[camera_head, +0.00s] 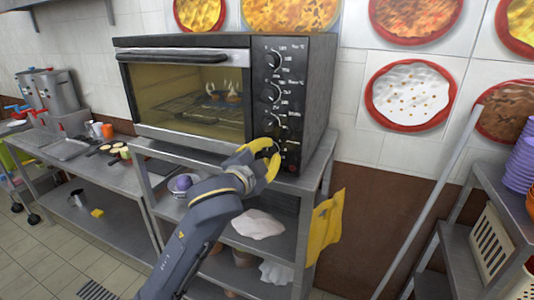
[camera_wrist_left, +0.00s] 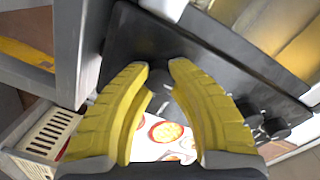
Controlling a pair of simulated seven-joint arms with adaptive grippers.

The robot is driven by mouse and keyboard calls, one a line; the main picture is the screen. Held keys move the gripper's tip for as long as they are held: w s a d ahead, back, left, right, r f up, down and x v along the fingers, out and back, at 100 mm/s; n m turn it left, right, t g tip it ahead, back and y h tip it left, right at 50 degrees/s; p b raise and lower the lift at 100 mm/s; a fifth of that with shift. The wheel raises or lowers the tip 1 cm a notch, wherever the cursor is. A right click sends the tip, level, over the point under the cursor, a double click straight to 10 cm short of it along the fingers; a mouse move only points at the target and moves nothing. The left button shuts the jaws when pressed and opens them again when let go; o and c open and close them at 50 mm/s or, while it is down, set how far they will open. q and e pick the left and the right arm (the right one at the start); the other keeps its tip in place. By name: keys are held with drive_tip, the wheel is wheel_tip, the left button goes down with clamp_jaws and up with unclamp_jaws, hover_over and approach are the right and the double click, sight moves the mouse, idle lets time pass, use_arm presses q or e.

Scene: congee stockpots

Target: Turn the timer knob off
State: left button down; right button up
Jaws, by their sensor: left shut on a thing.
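The oven (camera_head: 190,95) stands on a metal shelf unit, with a column of dark knobs on its black right-hand panel. The upper knobs (camera_head: 274,60) are in plain view; their labels are too small to read. My left gripper (camera_head: 268,158) is at the bottom of the panel, its yellow fingers around the lowest knob. In the left wrist view, the fingertips (camera_wrist_left: 158,70) close on that dark knob (camera_wrist_left: 160,80), which the fingers partly hide. Other knobs (camera_wrist_left: 248,110) show to the right there. My right gripper is not in view.
A yellow cloth (camera_head: 325,228) hangs at the right side of the shelf unit (camera_head: 225,240). Another metal rack (camera_head: 480,180) with a crate stands at the right. Cups and a tray sit on the left counter (camera_head: 95,150). The oven door is shut.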

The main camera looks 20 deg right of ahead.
use_arm(q)
drive_tip(key=shift+s+d+r+n, duration=0.1)
drive_tip(key=shift+r+n, duration=0.05)
drive_tip(key=shift+n, duration=0.15)
idle(0.4)
drive_tip(key=c, duration=1)
unclamp_jaws()
drive_tip(key=shift+c, duration=0.2)
drive_tip(key=v, duration=1.2)
